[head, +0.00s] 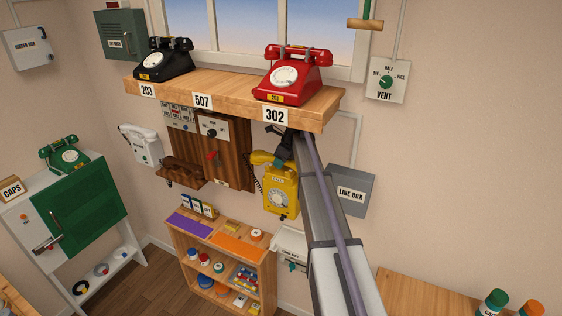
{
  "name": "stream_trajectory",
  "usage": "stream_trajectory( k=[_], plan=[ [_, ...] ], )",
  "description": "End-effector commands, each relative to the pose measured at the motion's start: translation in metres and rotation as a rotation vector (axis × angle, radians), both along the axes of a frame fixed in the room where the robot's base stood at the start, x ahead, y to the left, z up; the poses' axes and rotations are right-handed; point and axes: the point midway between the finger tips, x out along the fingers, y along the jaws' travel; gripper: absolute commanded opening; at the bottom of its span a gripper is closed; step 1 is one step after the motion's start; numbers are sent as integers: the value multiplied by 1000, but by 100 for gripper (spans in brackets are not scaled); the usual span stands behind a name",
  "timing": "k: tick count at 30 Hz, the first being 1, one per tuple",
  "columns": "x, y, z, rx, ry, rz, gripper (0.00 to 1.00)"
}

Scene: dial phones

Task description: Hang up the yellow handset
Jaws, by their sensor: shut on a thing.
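The yellow wall phone (281,193), with a pale dial, hangs below the right part of the wooden shelf. The yellow handset (262,158) is at the top of the phone, partly covered by my gripper. My gripper (277,160) is shut on the handset. A dark coiled cord (256,182) hangs at the phone's left side. My arm comes from the lower right and hides part of the phone's right side. I cannot tell whether the handset touches its cradle.
The shelf (205,87) above carries a black phone (165,60) and a red phone (292,75). A wooden wall phone (212,150) hangs to the left. A line box (350,191) is on the right. A low bookcase (225,250) stands below.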

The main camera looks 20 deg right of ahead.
Motion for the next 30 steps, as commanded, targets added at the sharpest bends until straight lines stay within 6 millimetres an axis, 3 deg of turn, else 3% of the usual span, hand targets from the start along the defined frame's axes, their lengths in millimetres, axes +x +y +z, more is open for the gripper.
stream_trajectory(
  k=[29,30],
  plan=[
    [0,0,-20,0,0,0,3],
    [0,0,-20,0,0,0,35]
  ],
)
